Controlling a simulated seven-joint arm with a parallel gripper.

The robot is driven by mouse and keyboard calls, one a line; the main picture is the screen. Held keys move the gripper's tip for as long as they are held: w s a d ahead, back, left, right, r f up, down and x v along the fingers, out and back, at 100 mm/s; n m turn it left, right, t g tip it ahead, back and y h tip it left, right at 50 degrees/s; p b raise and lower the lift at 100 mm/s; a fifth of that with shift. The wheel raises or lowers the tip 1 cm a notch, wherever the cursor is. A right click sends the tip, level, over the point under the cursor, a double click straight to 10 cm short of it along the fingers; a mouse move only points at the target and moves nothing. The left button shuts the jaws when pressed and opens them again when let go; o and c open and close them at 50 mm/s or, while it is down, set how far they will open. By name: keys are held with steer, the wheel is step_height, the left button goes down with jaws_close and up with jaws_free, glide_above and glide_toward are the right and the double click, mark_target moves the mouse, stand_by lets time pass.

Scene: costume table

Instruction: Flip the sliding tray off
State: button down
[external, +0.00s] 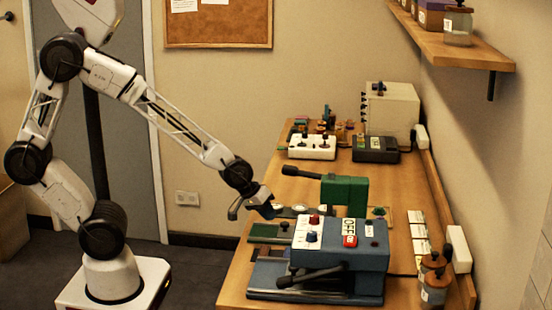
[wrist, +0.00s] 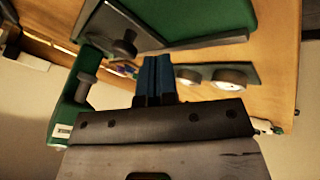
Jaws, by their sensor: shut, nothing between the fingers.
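A blue-grey machine (external: 345,265) stands at the near end of the wooden table. Its top has a white panel with an "OFF" label (external: 350,226), a red switch (external: 350,241) and red and blue knobs. A flat rail-like base (external: 265,277) extends from its left side; I cannot tell whether this is the sliding tray. A green machine (external: 345,189) with a long black lever stands just behind. My gripper (external: 271,210) is shut and empty, above the table's left side, apart from the red switch. Its blue fingers (wrist: 157,77) are together in the wrist view.
Round silver discs (wrist: 232,76) lie near my fingers in the wrist view, beside a green plate (wrist: 195,20). White and dark control boxes (external: 375,149) stand farther back. Bottles (external: 435,288) and cards line the right edge. A shelf (external: 455,42) overhangs at upper right.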

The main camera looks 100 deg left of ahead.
mark_target(292, 230)
steer(key=shift+w+d+f, duration=0.1)
steer(key=shift+w+d, duration=0.2)
steer(key=shift+w, duration=0.25)
steer(key=shift+w+d+f, duration=0.1)
steer(key=shift+w+d, duration=0.15)
steer(key=shift+w, duration=0.25)
steer(key=shift+w, duration=0.1)
steer(key=shift+w, duration=2.6)
steer(key=shift+r, duration=0.1)
